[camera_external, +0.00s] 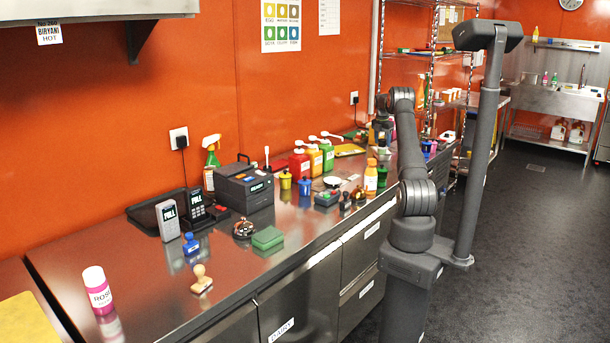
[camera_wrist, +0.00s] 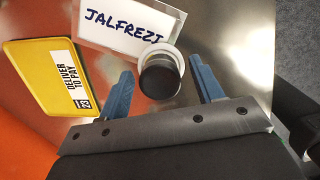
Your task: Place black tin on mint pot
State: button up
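In the wrist view a black round-topped thing (camera_wrist: 160,80), probably the black tin, stands with a pale ring showing behind its top. My gripper (camera_wrist: 160,66) is open, its two blue fingers on either side of this thing with gaps to both. The outside view shows my arm reaching over the far part of the counter; the fingertips are hard to make out there.
A JALFREZI card (camera_wrist: 125,25) lies close beside the black thing. A yellow DELIVER TO PAY pad (camera_wrist: 45,72) lies to the left. An orange bottle (camera_external: 371,178), a yellow pot (camera_external: 285,181) and a blue pot (camera_external: 305,187) stand on the counter.

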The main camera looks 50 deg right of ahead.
aim_at(381, 140)
jog(key=shift+r, duration=0.1)
notch_tip(381, 140, up, 12)
jog(key=a, duration=0.1)
jog(key=shift+w+a, duration=0.15)
jog(key=shift+a, duration=0.1)
dwell(0.4)
jog(key=f, duration=0.4)
jog(key=d+f, duration=0.1)
jog(key=f, duration=0.7)
jog(key=shift+d+f, duration=0.1)
jog(key=shift+d, duration=0.1)
notch_tip(381, 140, up, 2)
jog(key=shift+r, duration=1)
